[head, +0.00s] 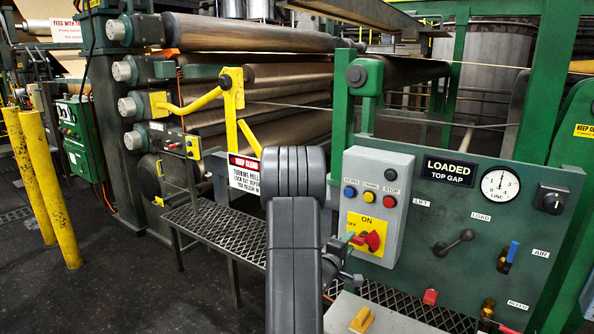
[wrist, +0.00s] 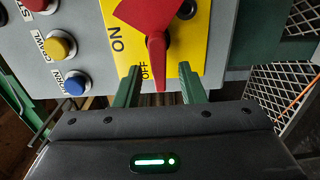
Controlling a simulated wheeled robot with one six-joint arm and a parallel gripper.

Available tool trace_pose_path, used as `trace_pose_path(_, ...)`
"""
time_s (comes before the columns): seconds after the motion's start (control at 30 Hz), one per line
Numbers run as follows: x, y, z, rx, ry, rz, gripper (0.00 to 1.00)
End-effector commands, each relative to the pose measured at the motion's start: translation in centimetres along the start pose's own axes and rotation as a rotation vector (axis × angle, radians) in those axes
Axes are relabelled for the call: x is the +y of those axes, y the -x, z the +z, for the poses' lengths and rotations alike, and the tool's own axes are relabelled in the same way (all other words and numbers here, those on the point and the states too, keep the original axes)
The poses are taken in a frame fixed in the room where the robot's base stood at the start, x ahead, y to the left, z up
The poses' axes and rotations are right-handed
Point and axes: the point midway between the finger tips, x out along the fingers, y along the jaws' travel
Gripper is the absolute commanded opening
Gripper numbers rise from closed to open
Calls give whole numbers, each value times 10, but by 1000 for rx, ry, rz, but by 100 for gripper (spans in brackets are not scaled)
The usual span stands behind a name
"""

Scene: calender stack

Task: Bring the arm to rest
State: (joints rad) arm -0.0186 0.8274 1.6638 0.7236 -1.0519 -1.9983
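My gripper (wrist: 158,72) is open, with its two green fingers on either side of the red rotary handle (wrist: 157,45). Gaps show between each finger and the handle, and nothing is held. The handle sits on a yellow plate marked ON and OFF, and its end points at the OFF mark. In the head view my arm reaches forward, and my gripper (head: 352,256) is at the front of the grey switch box (head: 378,167), just left of the red handle (head: 373,240).
A green panel (head: 460,215) with gauge, levers and valves stands right of the box. Rollers (head: 250,75), a yellow bracket (head: 232,100) and a warning sign (head: 243,172) are left of my arm. A mesh step (head: 225,228) lies low. Yellow posts (head: 50,190) stand far left; floor between is clear.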

Motion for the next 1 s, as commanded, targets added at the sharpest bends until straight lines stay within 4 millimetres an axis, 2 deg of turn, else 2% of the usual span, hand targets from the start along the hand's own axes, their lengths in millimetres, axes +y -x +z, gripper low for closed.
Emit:
trace_pose_path(0.1,1,-17,1,-2,0,0,37)
trace_pose_path(0.23,1,-27,0,-1,0,0,37)
trace_pose_path(0.63,0,-31,0,0,-4,1,37)
trace_pose_path(0.83,-1,-21,0,1,-1,0,37)
trace_pose_path(1.0,-2,6,-1,3,0,0,37)
